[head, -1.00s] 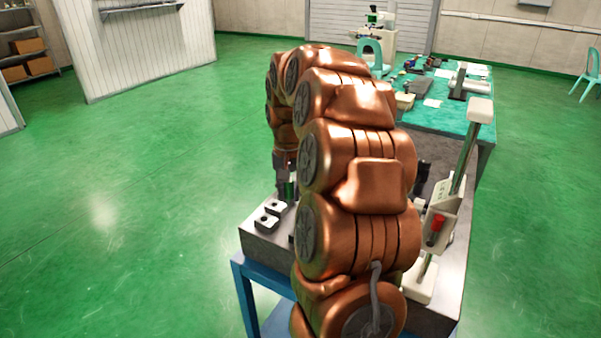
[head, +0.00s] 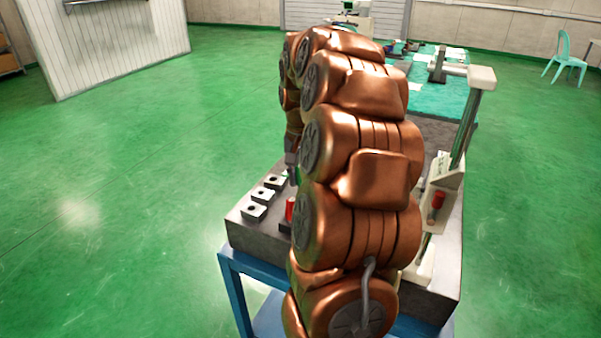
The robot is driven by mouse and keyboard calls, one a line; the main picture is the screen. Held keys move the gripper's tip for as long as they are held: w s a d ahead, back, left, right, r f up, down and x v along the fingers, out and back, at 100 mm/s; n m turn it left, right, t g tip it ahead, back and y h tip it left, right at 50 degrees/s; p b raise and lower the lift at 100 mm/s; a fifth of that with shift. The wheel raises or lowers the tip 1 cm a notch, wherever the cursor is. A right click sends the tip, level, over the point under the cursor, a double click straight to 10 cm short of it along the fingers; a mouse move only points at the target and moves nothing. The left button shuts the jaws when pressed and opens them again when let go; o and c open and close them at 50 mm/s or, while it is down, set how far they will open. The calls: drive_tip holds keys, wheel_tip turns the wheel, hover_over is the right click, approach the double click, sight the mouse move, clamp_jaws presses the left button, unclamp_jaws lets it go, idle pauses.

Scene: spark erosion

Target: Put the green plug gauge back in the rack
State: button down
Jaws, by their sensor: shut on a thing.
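My gripper (head: 293,170) hangs at the far left side of my copper arm, over the grey slab, partly hidden by the arm. It is shut on the green plug gauge, of which only a thin green sliver (head: 298,177) shows. I cannot tell whether the gauge touches anything below. A red cylinder (head: 290,209) stands upright nearer to me, on a dark base (head: 284,226) that may be part of the rack. My arm covers the rest of that base.
Several light blocks with dark holes, one of them a near block (head: 254,212), line the left of the slab (head: 240,233) on a blue stand (head: 238,290). A height gauge (head: 465,130) stands at the right. A teal-topped bench (head: 430,95) is behind.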

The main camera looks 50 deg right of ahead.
drive_tip(key=shift+f, duration=1.2)
drive_tip(key=shift+f+b, duration=0.75)
drive_tip(key=shift+f, duration=0.1)
drive_tip(key=shift+f+b, duration=1.05)
drive_tip(key=shift+f, duration=0.15)
idle(0.8)
drive_tip(key=c, duration=0.8)
unclamp_jaws()
drive_tip(key=shift+c, duration=0.2)
wheel_tip(320, 180, up, 12)
drive_tip(key=shift+r, duration=0.1)
idle(0.4)
